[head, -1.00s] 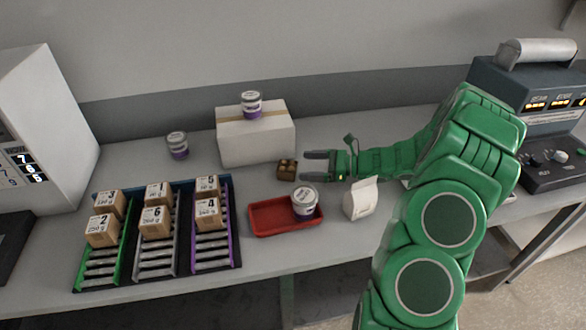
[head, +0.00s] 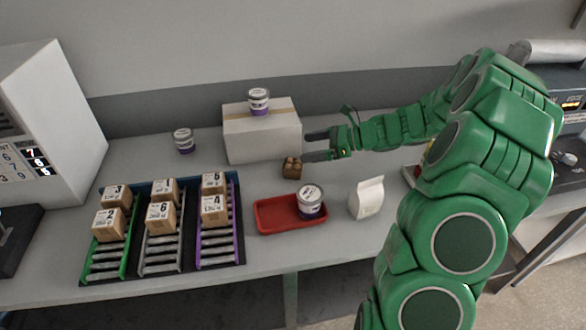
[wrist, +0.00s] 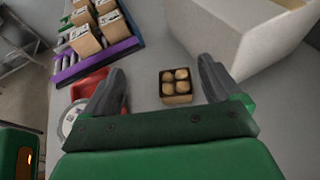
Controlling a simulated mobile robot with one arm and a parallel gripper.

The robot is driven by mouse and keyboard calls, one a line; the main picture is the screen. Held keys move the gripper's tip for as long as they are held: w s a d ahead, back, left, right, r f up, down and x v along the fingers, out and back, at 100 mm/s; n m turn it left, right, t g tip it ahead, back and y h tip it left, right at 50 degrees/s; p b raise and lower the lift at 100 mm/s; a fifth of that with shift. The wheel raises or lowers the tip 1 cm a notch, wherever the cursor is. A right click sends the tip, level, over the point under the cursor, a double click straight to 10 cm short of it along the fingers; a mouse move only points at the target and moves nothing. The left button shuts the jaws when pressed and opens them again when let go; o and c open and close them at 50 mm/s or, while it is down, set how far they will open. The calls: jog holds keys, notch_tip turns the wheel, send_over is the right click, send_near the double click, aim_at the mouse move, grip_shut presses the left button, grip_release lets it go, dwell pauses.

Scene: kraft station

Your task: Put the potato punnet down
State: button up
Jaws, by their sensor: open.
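The potato punnet (head: 292,168), a small brown box with several round tan potatoes, stands upright on the grey table in front of the white carton. It also shows in the wrist view (wrist: 176,86), beyond and between my fingertips. My gripper (head: 309,145) is open and empty, above and just behind the punnet in the head view. In the wrist view my two dark fingers (wrist: 160,80) are spread wide, with clear table between them and the punnet.
The white carton (head: 262,140) stands close behind, with a tub (head: 259,101) on top. A red tray (head: 272,226) holding another tub (head: 310,200) is in front. A white bag (head: 367,197) stands right; numbered boxes on a lane rack (head: 162,258) stand left.

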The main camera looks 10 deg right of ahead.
aim_at(291, 162)
jog(key=f+h, duration=0.2)
jog(key=h, duration=0.1)
jog(key=w+a+f+g+h, duration=0.1)
jog(key=f+h, duration=0.1)
jog(key=shift+w+f, duration=0.1)
jog(key=shift+x, duration=3.9)
jog(key=c, duration=1.2)
jog(key=shift+r, duration=0.55)
notch_tip(291, 162, up, 3)
jog(key=shift+w+f, duration=0.1)
jog(key=shift+f, duration=0.1)
jog(key=shift+s+d+r, duration=0.1)
jog(key=shift+s+r, duration=1.5)
jog(key=shift+s, duration=0.75)
jog(key=shift+s+d+r, duration=0.1)
jog(key=shift+s+r, duration=1.5)
jog(key=shift+s, duration=0.75)
jog(key=shift+s+r, duration=1.55)
jog(key=shift+s, duration=0.8)
